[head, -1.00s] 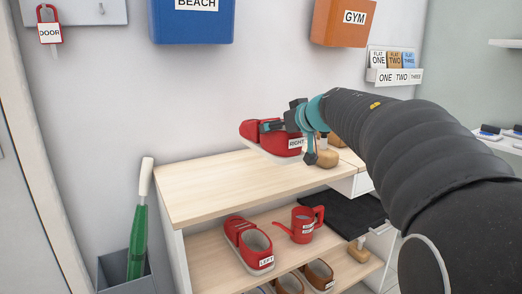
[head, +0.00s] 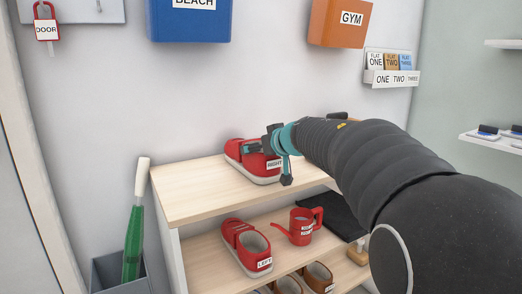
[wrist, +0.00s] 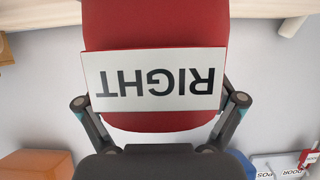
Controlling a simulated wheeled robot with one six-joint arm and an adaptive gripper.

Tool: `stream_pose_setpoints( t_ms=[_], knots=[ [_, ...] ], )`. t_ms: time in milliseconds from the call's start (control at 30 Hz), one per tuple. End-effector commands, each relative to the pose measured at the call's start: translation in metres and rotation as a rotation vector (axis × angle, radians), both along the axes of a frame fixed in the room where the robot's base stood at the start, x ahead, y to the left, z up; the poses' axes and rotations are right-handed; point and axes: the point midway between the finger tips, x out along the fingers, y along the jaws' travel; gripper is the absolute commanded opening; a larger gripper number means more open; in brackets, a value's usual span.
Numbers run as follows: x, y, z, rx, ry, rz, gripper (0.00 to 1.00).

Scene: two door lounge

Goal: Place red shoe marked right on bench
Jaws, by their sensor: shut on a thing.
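The red shoe marked RIGHT (head: 247,167) is at the top of the wooden bench (head: 187,194), sole down and toe toward the left. I cannot tell whether its sole touches the bench top. My gripper (head: 268,150) is shut on the heel end of this shoe. In the wrist view the shoe (wrist: 155,25) fills the middle, with its RIGHT label upside down between the two fingers. A matching red shoe marked LEFT (head: 238,240) stands on the shelf below.
A green umbrella (head: 133,240) stands in a grey bin at left. Blue BEACH (head: 190,25) and orange GYM (head: 338,27) boxes hang above. The bench top's left part is clear.

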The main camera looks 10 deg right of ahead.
Motion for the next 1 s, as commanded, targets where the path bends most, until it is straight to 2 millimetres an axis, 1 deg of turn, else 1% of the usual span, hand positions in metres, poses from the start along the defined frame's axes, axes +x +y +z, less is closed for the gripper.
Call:
stream_pose_setpoints(
  t_ms=[133,167,200,500,600,767,1000],
  knots=[
    [0.000,0.000,-0.001,0.001,-0.001,0.000,0.45],
    [0.000,0.000,-0.002,0.001,0.001,0.000,0.96],
    [0.000,0.000,-0.002,0.001,0.000,0.000,1.00],
    [0.000,0.000,-0.002,0.000,0.000,0.000,1.00],
    [0.000,0.000,0.001,-0.001,-0.001,0.000,1.00],
    [-0.018,-0.007,0.012,0.001,-0.002,-0.002,1.00],
    [-0.061,-0.020,0.030,0.000,-0.002,-0.002,1.00]
  ],
)
